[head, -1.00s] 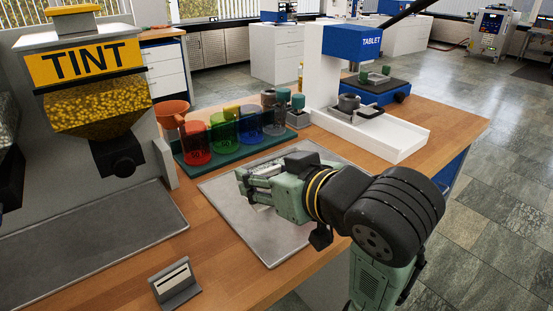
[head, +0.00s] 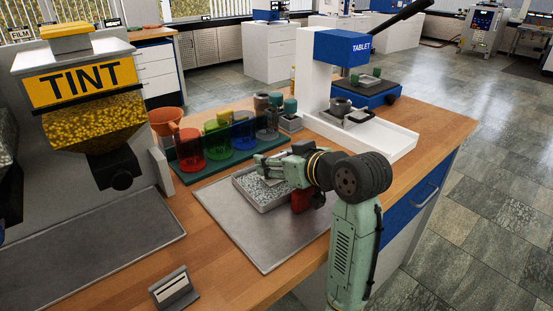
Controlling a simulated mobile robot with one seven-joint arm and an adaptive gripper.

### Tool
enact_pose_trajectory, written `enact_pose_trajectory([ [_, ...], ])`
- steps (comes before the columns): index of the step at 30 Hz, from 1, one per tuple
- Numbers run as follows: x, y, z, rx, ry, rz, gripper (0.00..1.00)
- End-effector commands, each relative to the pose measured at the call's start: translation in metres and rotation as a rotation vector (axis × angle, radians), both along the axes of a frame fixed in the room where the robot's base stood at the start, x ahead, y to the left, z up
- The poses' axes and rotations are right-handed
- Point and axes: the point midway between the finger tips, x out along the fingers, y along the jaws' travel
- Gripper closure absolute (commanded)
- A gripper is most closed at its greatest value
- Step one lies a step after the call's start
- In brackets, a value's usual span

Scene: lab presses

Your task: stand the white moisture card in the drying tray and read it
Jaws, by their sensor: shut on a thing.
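The drying tray (head: 246,190) is a shallow grey tray full of pale speckled grains, on the grey mat at mid-bench. My gripper (head: 264,163) reaches over its far side, fingers pointing left. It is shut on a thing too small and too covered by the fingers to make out. I cannot tell whether this is the white moisture card, or whether it touches the grains. A small grey stand (head: 174,287) with a white strip sits at the front edge of the bench. I cannot tell whether that strip is a card. No reading is legible.
A red piece (head: 301,199) shows below my wrist at the tray's right end. Coloured cups in a green rack (head: 207,168) stand behind the tray. The tint dispenser (head: 88,90) is at left, the tablet press (head: 345,50) at back right. The mat's front (head: 270,245) is clear.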

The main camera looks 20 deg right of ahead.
Motion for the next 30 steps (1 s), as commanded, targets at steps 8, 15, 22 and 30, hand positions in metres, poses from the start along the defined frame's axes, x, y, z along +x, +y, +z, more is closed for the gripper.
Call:
enact_pose_trajectory([
  [8,-0.0003,0.0004,-0.0035,-0.001,-0.001,0.001,0.71],
  [15,-0.0003,0.0004,-0.0086,-0.001,-0.001,0.000,0.50],
  [22,-0.0003,0.0004,-0.0080,-0.001,-0.001,0.000,0.35],
  [30,-0.0004,0.0004,-0.0079,-0.001,-0.001,0.000,0.32],
])
